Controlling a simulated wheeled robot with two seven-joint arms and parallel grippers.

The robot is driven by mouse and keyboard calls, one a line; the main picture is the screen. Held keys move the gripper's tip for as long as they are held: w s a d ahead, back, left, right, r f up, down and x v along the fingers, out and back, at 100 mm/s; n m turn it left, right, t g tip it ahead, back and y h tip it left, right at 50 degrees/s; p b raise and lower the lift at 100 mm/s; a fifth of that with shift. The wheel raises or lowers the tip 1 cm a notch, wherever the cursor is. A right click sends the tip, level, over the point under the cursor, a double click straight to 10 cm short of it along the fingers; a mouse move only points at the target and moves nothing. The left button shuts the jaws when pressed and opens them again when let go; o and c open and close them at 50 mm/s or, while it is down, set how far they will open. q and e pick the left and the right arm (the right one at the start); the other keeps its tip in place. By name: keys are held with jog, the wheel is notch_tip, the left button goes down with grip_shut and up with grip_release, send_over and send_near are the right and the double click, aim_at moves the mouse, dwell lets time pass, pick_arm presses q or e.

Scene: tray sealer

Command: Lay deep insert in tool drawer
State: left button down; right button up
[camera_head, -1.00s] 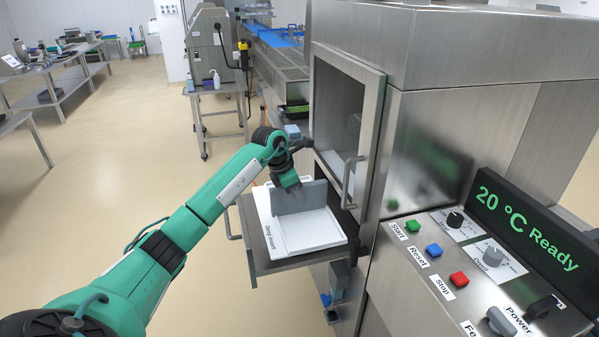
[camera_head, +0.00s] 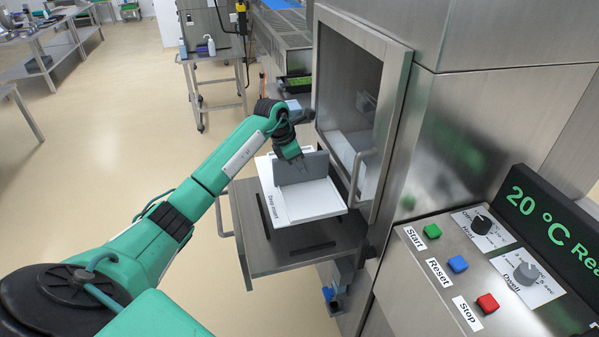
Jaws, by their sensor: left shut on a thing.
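The deep insert (camera_head: 312,203) is a white slab with a grey upright plate (camera_head: 303,169) on it and a "Deep insert" label on its left edge. My left gripper (camera_head: 299,160) is shut on the top of that grey plate. The open tool drawer (camera_head: 265,255) is a grey metal tray pulled out under the machine's door. The insert is over the far part of the drawer and looks raised above it, though the gap is hard to judge. Bare drawer floor with dark slots (camera_head: 312,248) shows nearer me. My right gripper is not in view.
The machine's framed door (camera_head: 358,110) with its handle (camera_head: 360,178) stands just right of the insert. The control panel (camera_head: 485,265) with coloured buttons is at the lower right. A drawer handle (camera_head: 220,218) sticks out left. Open floor lies left.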

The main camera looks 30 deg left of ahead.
aim_at(300, 184)
pick_arm(q)
notch_tip(300, 184, down, 4)
jog(key=shift+w+a+r+b, duration=0.1)
jog(key=shift+w+a+b, duration=0.05)
jog(key=shift+b, duration=0.25)
jog(key=shift+f+b, duration=0.6)
jog(key=shift+f, duration=0.25)
jog(key=shift+f+b, duration=0.4)
jog(key=shift+f, duration=0.45)
jog(key=shift+f+b, duration=0.45)
jog(key=shift+f, duration=0.2)
jog(key=shift+f+b, duration=0.45)
jog(key=shift+f, duration=0.65)
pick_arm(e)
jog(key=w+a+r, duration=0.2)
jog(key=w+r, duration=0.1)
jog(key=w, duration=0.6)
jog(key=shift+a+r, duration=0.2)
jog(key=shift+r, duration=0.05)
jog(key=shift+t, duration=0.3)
pick_arm(q)
jog(key=shift+d, duration=0.2)
jog(key=shift+f+b, duration=0.15)
jog(key=shift+b, duration=0.3)
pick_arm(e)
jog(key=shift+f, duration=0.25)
